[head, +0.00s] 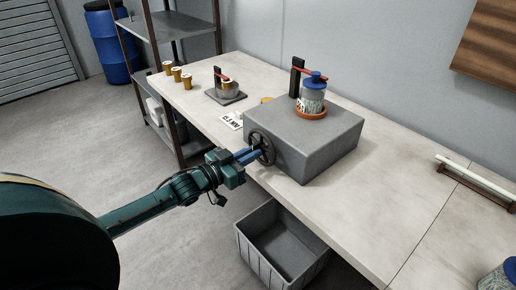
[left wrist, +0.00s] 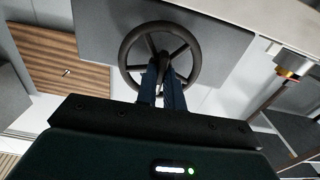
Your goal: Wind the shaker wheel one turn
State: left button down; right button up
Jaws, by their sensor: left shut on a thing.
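The shaker is a grey box (head: 325,142) on the bench, with a dark spoked wheel (head: 262,147) on its left face. A jar with a blue lid (head: 313,92) stands on top in an orange ring, with a red bar over it. My left gripper (head: 256,152) reaches the wheel from the left. In the left wrist view the wheel (left wrist: 193,48) is seen face on, and the blue fingers (left wrist: 162,75) are shut on a dark part near its hub. Exactly which part they grip is partly hidden. My right gripper is not in view.
A grey bin (head: 283,245) stands below the bench edge. A small clamp stand (head: 226,97), a label card (head: 231,121) and several small orange-brown jars (head: 176,74) sit farther back.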

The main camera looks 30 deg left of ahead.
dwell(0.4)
pick_arm(q)
jog(key=shift+m+p, duration=0.35)
jog(key=shift+m, duration=2.75)
jog(key=shift+m, duration=1)
jog(key=shift+m, duration=1)
